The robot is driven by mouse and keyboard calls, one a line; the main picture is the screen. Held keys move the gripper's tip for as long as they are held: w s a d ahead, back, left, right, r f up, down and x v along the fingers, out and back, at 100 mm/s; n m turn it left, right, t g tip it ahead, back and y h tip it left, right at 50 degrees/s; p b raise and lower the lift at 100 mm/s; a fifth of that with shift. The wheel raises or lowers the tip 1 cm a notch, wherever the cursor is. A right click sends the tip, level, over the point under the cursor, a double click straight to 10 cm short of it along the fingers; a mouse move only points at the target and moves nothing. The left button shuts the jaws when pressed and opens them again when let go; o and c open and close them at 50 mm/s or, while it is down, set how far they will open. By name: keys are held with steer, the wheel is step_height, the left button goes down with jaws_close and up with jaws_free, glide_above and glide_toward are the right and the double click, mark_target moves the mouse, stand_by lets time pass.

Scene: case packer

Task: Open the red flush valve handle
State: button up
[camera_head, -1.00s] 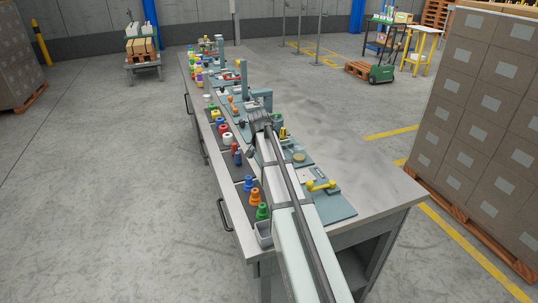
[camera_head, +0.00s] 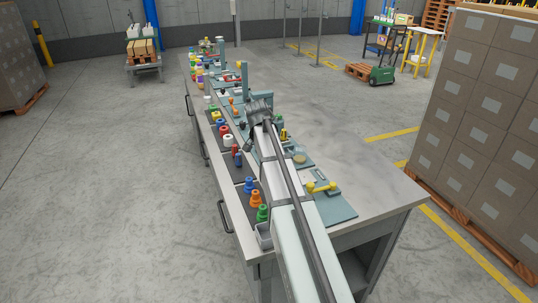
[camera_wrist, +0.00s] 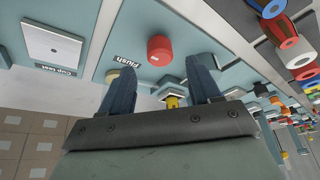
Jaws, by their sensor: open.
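A round red knob (camera_wrist: 160,48) stands on a teal panel by a label reading "Flush" (camera_wrist: 127,60) in the wrist view. My gripper (camera_wrist: 162,65) is open, with its two dark blue fingers apart and nothing held between them. The knob appears just beyond the fingertips, in line with the gap; I cannot tell how far off it is. In the head view my gripper (camera_head: 258,110) is over the middle of the bench, and my arm hides part of the panels. A red part (camera_head: 232,79) shows past the gripper there; I cannot tell whether it is the same knob.
A white square plate (camera_wrist: 52,45) labelled "Cup test" lies beside the flush panel. Several coloured parts (camera_head: 262,213) line the bench's left edge. A yellow handle (camera_head: 321,187) sits on the near panel. The bench top (camera_head: 345,140) is clear on the right.

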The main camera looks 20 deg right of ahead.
steer(key=v, duration=0.9)
